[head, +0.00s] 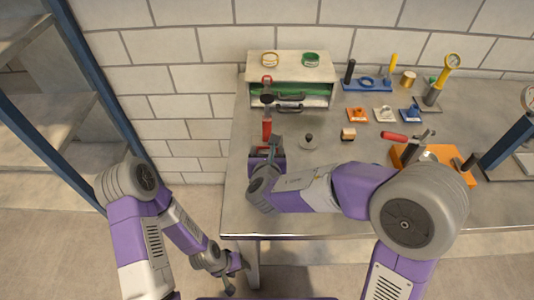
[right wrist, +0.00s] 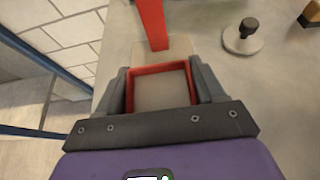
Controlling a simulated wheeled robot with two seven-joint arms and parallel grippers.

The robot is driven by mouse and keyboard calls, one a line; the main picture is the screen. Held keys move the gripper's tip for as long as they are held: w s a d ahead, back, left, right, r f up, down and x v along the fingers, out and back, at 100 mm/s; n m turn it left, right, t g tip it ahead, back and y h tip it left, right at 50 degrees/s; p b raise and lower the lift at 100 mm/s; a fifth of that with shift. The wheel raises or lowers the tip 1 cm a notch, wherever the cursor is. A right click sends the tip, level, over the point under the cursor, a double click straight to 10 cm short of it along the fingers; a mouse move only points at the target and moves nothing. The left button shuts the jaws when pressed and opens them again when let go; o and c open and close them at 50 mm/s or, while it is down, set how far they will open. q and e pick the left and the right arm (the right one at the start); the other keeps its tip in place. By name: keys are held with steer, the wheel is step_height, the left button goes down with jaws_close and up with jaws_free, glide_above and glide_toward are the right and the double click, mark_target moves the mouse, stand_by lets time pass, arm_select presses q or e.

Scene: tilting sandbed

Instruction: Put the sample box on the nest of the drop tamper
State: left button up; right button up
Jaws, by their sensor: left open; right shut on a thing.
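The sample box (right wrist: 158,88) is a square, red-walled box with a pale grey-beige inside. In the right wrist view it sits between the fingers of my right gripper (right wrist: 161,92), which is shut on it. In the head view my right gripper (head: 266,153) is at the table's left side and hides most of the box. The drop tamper, as I take it, has a red column (head: 267,130) with a dark upper part, just beyond my gripper. Its pale base (right wrist: 177,46) shows behind the box; I cannot tell whether the box touches it. My left gripper (head: 236,265) is open and empty, low by the table's front.
A drawer cabinet (head: 291,62) with two rings on top stands behind the tamper. A round grey weight with a knob (head: 308,141) and a small wooden block (head: 348,134) are to the right. An orange-based device (head: 454,165) stands further right. A blue-framed shelf (head: 85,80) is at left.

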steer(key=o, duration=1.2)
steer(key=shift+f, duration=0.1)
steer(key=shift+o, duration=0.2)
steer(key=shift+s+r, duration=0.25)
steer(key=shift+r, duration=0.1)
steer(key=p+v, duration=0.2)
steer(key=v, duration=0.9)
steer(key=shift+s, duration=0.2)
